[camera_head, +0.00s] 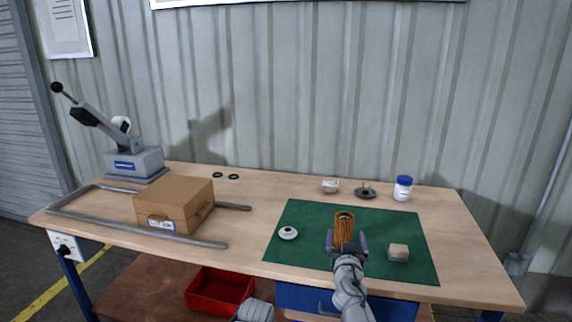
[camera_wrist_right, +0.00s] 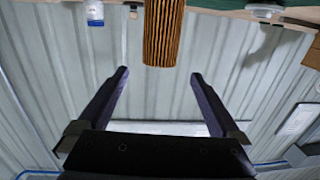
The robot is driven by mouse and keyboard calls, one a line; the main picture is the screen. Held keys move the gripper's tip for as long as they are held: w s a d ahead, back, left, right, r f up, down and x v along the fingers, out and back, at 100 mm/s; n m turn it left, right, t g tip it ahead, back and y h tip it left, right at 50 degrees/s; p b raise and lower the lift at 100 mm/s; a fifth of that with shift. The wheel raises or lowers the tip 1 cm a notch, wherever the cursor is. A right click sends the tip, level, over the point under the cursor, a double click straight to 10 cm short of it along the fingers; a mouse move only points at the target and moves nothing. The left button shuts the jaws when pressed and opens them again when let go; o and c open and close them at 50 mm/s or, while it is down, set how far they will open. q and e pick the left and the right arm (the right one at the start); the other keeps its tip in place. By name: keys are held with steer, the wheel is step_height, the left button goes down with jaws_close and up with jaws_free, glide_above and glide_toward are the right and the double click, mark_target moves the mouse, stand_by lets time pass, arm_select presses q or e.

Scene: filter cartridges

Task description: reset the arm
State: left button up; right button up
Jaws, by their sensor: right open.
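My right gripper (camera_head: 346,243) is open over the green mat (camera_head: 310,254), its fingers apart. A brown pleated filter cartridge (camera_head: 344,228) stands upright on the mat just beyond the fingertips. In the right wrist view the picture is upside down; the cartridge (camera_wrist_right: 163,32) hangs from the top edge, ahead of the open fingers (camera_wrist_right: 160,74) and apart from them. Nothing is between the fingers. A grey part of my left arm shows at the bottom edge of the head view; the left gripper is not seen.
A white round cap (camera_head: 288,233) and a small beige block (camera_head: 398,252) lie on the mat. Behind it are a white jar with blue lid (camera_head: 402,189) and a dark disc part (camera_head: 365,192). A cardboard box (camera_head: 175,204) and a lever press (camera_head: 134,160) stand at left.

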mark_target(344, 217)
steer(key=x, duration=1)
steer(key=shift+w+f+b, duration=0.1)
steer(key=shift+w+b, duration=0.2)
steer(key=shift+w, duration=0.1)
steer(key=shift+s, duration=0.2)
